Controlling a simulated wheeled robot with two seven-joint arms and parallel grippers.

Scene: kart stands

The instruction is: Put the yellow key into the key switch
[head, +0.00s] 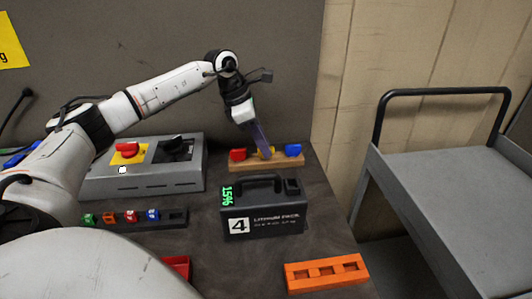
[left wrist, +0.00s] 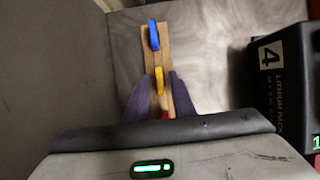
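The yellow key (head: 267,152) stands in a wooden rack (head: 243,163) between a red key (head: 237,155) and a blue key (head: 293,150). My left gripper (head: 263,151) reaches down to it. In the left wrist view the yellow key (left wrist: 160,80) sits between my two purple fingers (left wrist: 161,92), with gaps showing on both sides, so the gripper is open. A grey box (head: 158,180) at the left carries a red knob on a yellow plate (head: 129,152) and a black switch (head: 175,148). I cannot tell for sure which is the key switch. My right gripper is out of view.
A black battery pack (head: 263,212) with a handle stands just in front of the wooden rack. A dark strip (head: 174,217) with several coloured pieces lies before the grey box. An orange tray (head: 327,272) is near the front. A grey cart (head: 440,190) stands at the right.

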